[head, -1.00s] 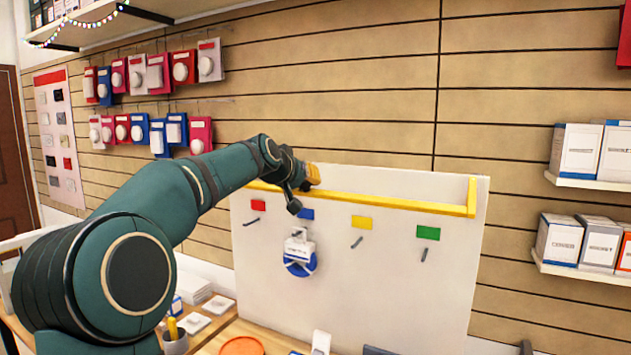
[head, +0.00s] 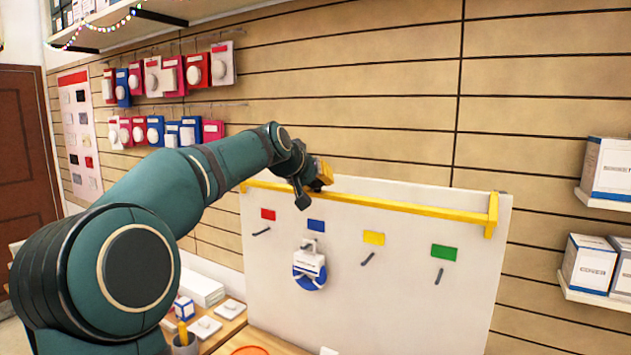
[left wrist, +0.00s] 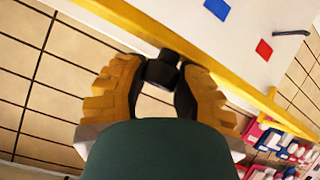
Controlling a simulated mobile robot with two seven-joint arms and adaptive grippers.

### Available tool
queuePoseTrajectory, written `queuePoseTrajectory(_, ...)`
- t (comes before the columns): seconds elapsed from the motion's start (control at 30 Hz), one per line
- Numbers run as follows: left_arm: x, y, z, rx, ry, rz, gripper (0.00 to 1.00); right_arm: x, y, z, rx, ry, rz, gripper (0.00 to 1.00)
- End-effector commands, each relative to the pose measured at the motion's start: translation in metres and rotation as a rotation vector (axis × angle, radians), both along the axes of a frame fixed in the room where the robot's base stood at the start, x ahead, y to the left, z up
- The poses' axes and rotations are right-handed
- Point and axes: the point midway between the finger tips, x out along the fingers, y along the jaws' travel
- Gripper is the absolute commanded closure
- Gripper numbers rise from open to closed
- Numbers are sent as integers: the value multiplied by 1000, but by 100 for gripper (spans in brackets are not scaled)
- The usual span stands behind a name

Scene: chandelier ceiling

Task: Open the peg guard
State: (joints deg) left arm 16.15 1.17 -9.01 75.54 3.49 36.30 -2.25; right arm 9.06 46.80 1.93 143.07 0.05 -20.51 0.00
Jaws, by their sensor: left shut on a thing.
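The peg guard (head: 420,206) is a yellow bar that runs along the upper part of a white peg board (head: 390,300), above the pegs. A dark knob (left wrist: 162,70) sticks out from the bar in the left wrist view. My left gripper (left wrist: 160,84) has its yellow fingers shut on this knob; in the head view it is at the bar's left half (head: 320,178). Below the bar are red (head: 268,214), blue (head: 316,225), yellow (head: 374,238) and green (head: 444,252) labels, each with a peg under it. My right gripper is not in view.
A white-and-blue item (head: 309,270) hangs under the blue label. A bench (head: 228,330) with small boxes and a cup (head: 186,344) lies below left. Shelves with boxes (head: 592,262) are at the right. Hanging packs (head: 160,75) line the slatted wall.

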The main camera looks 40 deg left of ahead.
Motion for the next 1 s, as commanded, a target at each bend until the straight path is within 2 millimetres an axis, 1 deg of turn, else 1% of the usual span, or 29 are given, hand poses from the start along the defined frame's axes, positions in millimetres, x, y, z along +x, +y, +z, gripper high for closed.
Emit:
queuePoseTrajectory(0.03,3,-3,-1,-2,-2,-5,100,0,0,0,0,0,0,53)
queuePoseTrajectory(0.27,3,-3,-2,-4,-1,-5,100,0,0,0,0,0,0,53)
queuePoseTrajectory(0.3,3,-3,-2,-3,0,-6,53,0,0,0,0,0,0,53)
queuePoseTrajectory(0.33,3,-3,-2,-3,0,-5,42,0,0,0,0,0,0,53)
queuePoseTrajectory(0.37,3,-2,-2,-3,1,-4,39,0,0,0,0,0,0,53)
queuePoseTrajectory(0.77,0,0,-1,-2,2,0,39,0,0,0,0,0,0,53)
queuePoseTrajectory(0.87,-5,-1,2,-2,0,-1,39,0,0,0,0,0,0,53)
queuePoseTrajectory(1.0,-22,-6,13,-1,-2,-1,39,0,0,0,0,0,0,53)
